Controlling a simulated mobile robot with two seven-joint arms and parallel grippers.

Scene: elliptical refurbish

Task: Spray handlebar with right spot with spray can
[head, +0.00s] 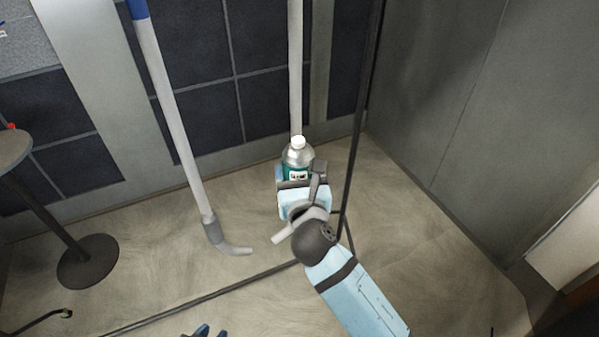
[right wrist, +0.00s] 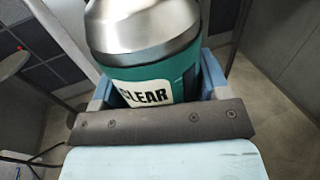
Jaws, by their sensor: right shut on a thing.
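The spray can (head: 298,158) has a silver shoulder, a white cap and a teal body with a label. My right gripper (head: 296,182) is shut around its body and holds it upright; the cap points up. In the right wrist view the can (right wrist: 150,75) sits between the blue fingers, its label reading "CLEAR". My left gripper (head: 207,331) shows only its blue fingertips at the bottom edge; the rest is cut off. A dark curved bar (head: 38,322) at the lower left may be the handlebar, but I cannot tell. No coloured spot is clear on it.
A grey pole (head: 172,105) with a bent foot stands left of the can. A pale pole (head: 295,70) rises behind it. A thin black frame (head: 354,130) runs close on the right. A round table (head: 12,150) stands at far left. Walls close the back and right.

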